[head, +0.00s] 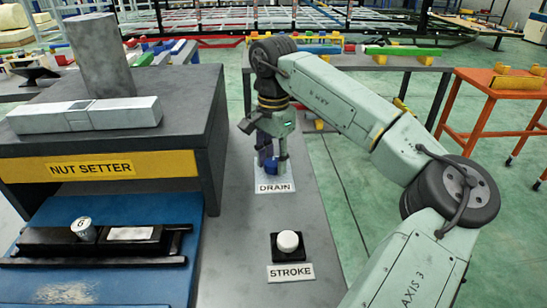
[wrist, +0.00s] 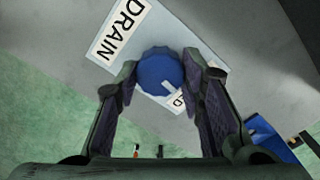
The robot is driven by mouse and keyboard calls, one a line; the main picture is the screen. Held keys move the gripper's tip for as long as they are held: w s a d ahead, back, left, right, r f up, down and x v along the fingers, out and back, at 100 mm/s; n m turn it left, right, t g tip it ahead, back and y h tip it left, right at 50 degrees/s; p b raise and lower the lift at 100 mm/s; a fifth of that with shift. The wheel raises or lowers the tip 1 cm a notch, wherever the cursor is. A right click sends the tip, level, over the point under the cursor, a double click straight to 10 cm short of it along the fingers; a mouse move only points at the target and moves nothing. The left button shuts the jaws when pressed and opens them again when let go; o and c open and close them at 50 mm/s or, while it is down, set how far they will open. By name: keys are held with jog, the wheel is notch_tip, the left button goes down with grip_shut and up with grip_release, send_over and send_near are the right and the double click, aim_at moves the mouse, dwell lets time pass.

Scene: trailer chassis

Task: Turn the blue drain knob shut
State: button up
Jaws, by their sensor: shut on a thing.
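The blue drain knob (wrist: 160,73) is round with a ridged edge and a white pointer mark, which points toward the lower right in the wrist view. My gripper (wrist: 161,82) is around it, with one finger on each side, and is shut on it. In the head view my gripper (head: 268,152) comes down from above onto the blue knob (head: 266,163), partly hiding it. The DRAIN label (head: 274,188) lies in front of the knob. In the wrist view, a second small label (wrist: 178,102) beside the knob is mostly hidden, with only a "D" readable.
A white STROKE button (head: 288,241) on a black base stands nearer on the grey bench. The NUT SETTER housing (head: 190,115) rises to the left of the knob. My arm reaches in from the right. A bench with coloured parts stands behind.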

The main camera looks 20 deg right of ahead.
aim_at(273, 162)
jog(key=shift+n, duration=0.5)
jog(key=o, duration=1.1)
jog(key=shift+o, duration=0.2)
notch_tip(273, 162, up, 12)
dwell(0.4)
